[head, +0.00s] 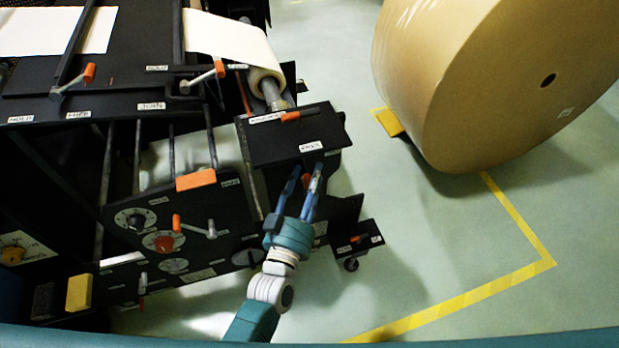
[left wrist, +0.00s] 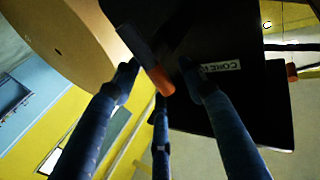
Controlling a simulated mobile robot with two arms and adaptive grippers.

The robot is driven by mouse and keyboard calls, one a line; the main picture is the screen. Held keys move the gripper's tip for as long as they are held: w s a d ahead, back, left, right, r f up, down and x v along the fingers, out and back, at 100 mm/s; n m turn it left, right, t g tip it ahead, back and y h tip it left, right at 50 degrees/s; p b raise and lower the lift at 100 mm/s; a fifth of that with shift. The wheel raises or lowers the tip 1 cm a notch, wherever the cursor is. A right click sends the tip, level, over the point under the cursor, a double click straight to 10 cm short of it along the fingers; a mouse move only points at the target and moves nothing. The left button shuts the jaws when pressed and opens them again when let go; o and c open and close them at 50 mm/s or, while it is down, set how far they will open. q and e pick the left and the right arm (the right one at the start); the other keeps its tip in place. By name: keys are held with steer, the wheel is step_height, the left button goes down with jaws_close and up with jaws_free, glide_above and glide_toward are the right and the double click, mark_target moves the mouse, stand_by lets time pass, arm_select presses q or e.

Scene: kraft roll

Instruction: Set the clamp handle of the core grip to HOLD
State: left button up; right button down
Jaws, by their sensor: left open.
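My left gripper (head: 304,182) is open, its blue fingers pointing up the picture beneath the front edge of a black box (head: 262,145). An orange-tipped part (head: 307,180) shows between the fingers, partly hidden by them. In the left wrist view, a dark clamp handle with an orange end (left wrist: 160,82) lies between the spread fingertips of the left gripper (left wrist: 158,85). I cannot tell whether a finger touches it. Behind it is a black panel (left wrist: 265,105) with a white label reading "CORE" (left wrist: 220,68), the rest cut off. My right gripper is in neither view.
A large kraft roll (head: 480,90) stands at the right on the green floor. Another orange handle (head: 300,115) lies on top of the black box. A dial panel (head: 165,225) is left of my arm. Floor right of my arm is mostly clear.

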arm_select(q)
steer(key=v, duration=1.2)
